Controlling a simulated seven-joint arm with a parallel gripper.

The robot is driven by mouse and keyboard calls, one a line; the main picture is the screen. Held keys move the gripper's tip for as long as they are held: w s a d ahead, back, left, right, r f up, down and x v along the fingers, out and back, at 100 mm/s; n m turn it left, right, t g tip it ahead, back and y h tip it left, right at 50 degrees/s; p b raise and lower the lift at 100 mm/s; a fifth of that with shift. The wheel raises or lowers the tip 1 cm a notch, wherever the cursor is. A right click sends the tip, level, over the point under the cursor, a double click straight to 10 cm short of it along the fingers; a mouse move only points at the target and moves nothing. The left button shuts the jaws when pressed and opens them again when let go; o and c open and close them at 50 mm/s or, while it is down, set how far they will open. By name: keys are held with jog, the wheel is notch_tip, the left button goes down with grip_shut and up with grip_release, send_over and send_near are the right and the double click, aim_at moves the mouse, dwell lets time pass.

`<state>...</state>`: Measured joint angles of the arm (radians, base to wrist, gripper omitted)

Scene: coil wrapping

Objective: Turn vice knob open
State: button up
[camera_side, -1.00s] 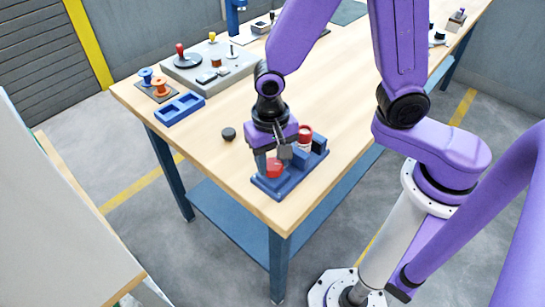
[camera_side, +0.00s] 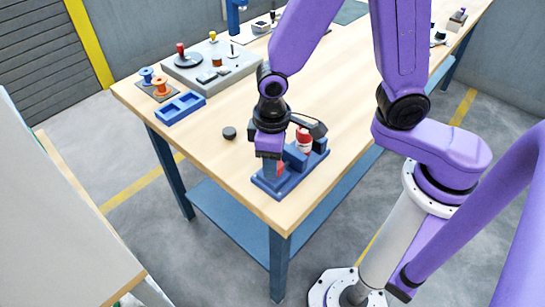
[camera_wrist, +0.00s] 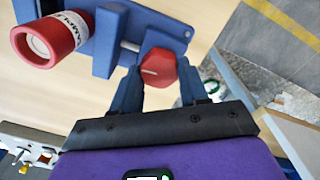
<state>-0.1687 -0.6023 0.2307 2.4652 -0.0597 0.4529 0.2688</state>
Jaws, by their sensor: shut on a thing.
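The blue vice (camera_side: 296,178) stands near the front corner of the wooden table, and shows at the top of the wrist view (camera_wrist: 128,23). Its red knob (camera_wrist: 158,70) sits on a metal screw at the vice's end. In the side view the knob (camera_side: 281,168) is mostly hidden behind my gripper. A red and white labelled cylinder (camera_wrist: 47,40) is at the vice's jaws, and shows in the side view too (camera_side: 303,141). My gripper (camera_wrist: 156,84) is shut on the red knob, one blue finger on each side.
A black round cap (camera_side: 229,133) lies left of the vice. A blue tray (camera_side: 180,108), spools (camera_side: 160,86) and a grey panel with knobs (camera_side: 208,66) stand further back. The table's front edges are close to the vice.

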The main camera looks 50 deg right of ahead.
jog(key=n, duration=0.4)
jog(key=shift+n, duration=0.3)
jog(key=n, duration=0.3)
jog(key=shift+n, duration=0.3)
jog(key=n, duration=0.4)
jog(key=shift+n, duration=0.3)
jog(key=n, duration=0.4)
jog(key=shift+s, duration=0.1)
jog(key=o, duration=1.1)
jog(key=shift+c, duration=0.2)
notch_tip(320, 180, up, 18)
jog(key=shift+s+f, duration=0.25)
jog(key=shift+d, duration=0.2)
